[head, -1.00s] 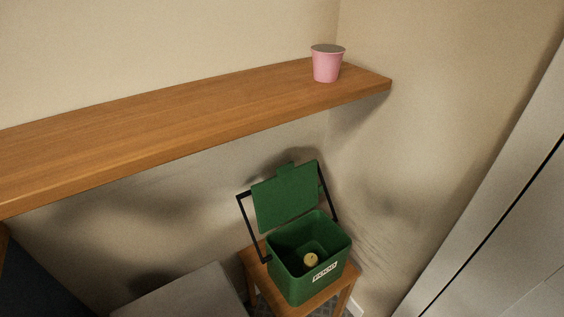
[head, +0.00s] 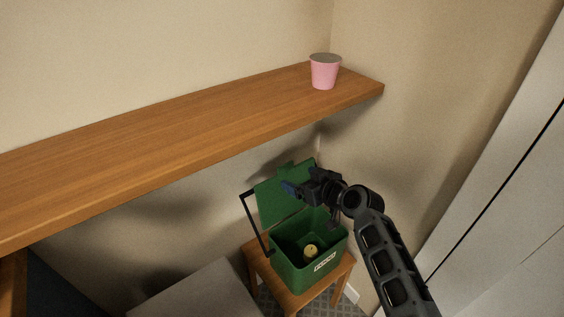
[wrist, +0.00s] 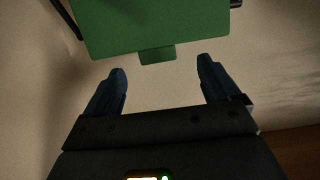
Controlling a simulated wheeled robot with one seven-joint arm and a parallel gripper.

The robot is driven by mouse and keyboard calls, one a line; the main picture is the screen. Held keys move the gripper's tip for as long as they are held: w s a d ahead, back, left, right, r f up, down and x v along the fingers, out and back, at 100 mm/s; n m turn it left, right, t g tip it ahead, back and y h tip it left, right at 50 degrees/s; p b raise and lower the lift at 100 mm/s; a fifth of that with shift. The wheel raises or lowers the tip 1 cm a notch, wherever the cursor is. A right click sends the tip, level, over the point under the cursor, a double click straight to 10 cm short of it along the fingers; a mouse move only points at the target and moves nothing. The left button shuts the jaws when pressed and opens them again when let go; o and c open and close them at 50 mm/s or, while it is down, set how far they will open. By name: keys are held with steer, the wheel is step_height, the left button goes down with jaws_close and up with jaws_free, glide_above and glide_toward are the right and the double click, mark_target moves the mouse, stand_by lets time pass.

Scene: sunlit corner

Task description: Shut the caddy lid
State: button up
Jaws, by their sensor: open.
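The green caddy (head: 299,278) stands on a small wooden stool with a pale yellow round thing (head: 311,250) inside. Its green lid (head: 270,203) is raised, standing up at the back, with the black handle (head: 252,222) beside it. In the wrist view the lid (wrist: 150,22) shows at the top, its tab pointing down between the fingers. My gripper (head: 290,188) is open and empty, in front of the lid's upper part in the head view. In the wrist view my gripper (wrist: 162,82) has its fingers apart, with a gap to the lid's tab. My arm hides part of the lid and handle.
A wooden shelf (head: 190,126) runs along the wall above the caddy, with a pink cup (head: 324,72) near its right end. The stool (head: 309,300) is under the caddy. A grey box-like surface (head: 198,292) stands at the left, and white panels (head: 490,200) at the right.

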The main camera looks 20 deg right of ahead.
mark_target(286, 166)
steer(key=shift+w+a+f, duration=0.25)
steer(key=shift+w+a, duration=0.1)
steer(key=shift+w, duration=1.1)
steer(key=shift+w+a+f, duration=0.2)
steer(key=shift+w+a, duration=0.1)
steer(key=shift+w, duration=1.2)
steer(key=shift+w+a+f, duration=0.25)
steer(key=shift+w+a, duration=0.1)
steer(key=shift+w, duration=1.1)
steer(key=c, duration=1.4)
steer(key=shift+f+b, duration=0.1)
steer(key=shift+b, duration=0.25)
steer(key=shift+c, duration=0.2)
steer(key=shift+s+b, duration=0.1)
steer(key=shift+b, duration=0.2)
